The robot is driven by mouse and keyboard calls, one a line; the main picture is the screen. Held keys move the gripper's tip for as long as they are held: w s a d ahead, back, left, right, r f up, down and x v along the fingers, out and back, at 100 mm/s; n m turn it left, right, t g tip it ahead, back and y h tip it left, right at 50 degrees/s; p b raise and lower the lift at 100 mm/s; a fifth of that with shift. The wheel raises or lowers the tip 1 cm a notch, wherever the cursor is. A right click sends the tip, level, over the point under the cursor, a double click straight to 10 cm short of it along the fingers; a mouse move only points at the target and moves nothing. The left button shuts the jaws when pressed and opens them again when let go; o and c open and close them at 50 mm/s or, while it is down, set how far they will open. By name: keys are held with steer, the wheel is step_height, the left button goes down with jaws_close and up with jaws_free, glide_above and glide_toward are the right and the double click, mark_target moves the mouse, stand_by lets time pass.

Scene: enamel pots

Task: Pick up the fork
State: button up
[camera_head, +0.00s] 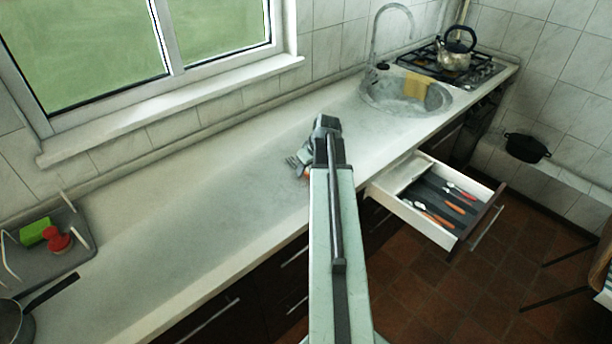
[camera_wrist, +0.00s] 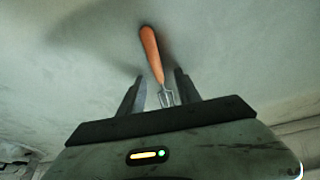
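The fork (camera_wrist: 150,50) has an orange handle and a metal head. In the wrist view it lies on the pale countertop, handle pointing away and tines towards my gripper's palm. My gripper (camera_wrist: 159,75) is open, with one dark finger on each side of the fork's metal part. A gap shows on both sides, and the fingers do not appear to touch it. In the head view my gripper (camera_head: 297,163) is low over the countertop (camera_head: 200,215), mostly hidden behind my arm. Only a small orange bit of the fork (camera_head: 307,172) shows beside it.
An open drawer (camera_head: 384,205) with several orange- and red-handled utensils juts out right of my arm. The sink (camera_head: 375,100) and a kettle (camera_head: 456,57) on the stove are at the back right. A dish rack (camera_head: 45,265) and a pan (camera_head: 14,325) stand at left. The middle countertop is clear.

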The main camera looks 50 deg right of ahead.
jaws_close()
stand_by(0.4)
